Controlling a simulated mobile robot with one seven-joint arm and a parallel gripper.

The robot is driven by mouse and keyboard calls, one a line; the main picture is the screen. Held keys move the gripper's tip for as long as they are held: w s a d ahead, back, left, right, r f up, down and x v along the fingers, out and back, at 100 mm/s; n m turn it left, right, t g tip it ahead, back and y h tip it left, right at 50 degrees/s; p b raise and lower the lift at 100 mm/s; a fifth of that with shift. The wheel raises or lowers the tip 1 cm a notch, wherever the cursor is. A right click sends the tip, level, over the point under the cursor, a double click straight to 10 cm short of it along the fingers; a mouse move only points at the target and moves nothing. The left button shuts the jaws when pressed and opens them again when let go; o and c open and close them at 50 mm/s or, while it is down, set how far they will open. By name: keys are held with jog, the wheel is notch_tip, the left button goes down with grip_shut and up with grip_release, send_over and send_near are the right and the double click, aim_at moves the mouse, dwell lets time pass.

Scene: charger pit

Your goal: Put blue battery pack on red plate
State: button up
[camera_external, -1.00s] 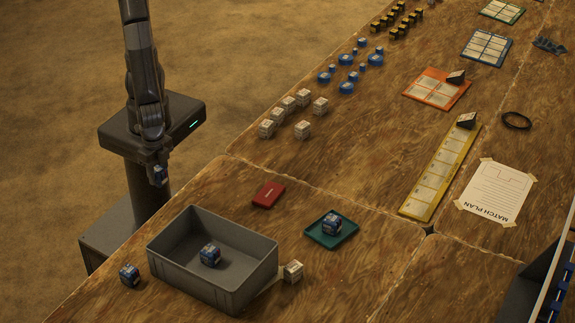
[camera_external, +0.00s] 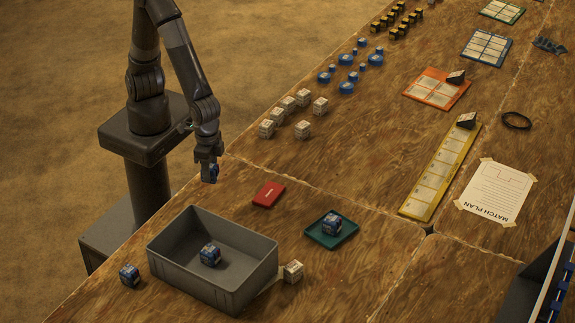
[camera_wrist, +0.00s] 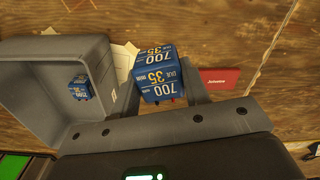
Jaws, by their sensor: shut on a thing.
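My gripper (camera_external: 209,171) is shut on a blue battery pack (camera_external: 212,174), held in the air left of the red plate near the table's left edge. In the wrist view the held blue battery pack (camera_wrist: 160,75) shows large between the fingers, with printed numbers on its faces. The red plate (camera_external: 268,194) lies flat and empty on the table, behind the grey bin. It also shows in the wrist view (camera_wrist: 215,79), right of the held pack.
A grey bin (camera_external: 185,287) holds another blue pack (camera_external: 210,255). A blue pack (camera_external: 129,275) lies left of the bin, and another (camera_external: 332,224) sits on a teal plate (camera_external: 348,240). A white block (camera_external: 293,272) stands beside the bin. Several white blocks (camera_external: 303,97) stand farther back.

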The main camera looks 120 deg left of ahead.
jog(key=w+a+n, duration=0.1)
jog(key=w+a, duration=0.3)
send_over(269, 193)
notch_tip(269, 193, down, 6)
jog(key=shift+f, duration=2.25)
jog(key=shift+f, duration=0.1)
jog(key=o, duration=1.1)
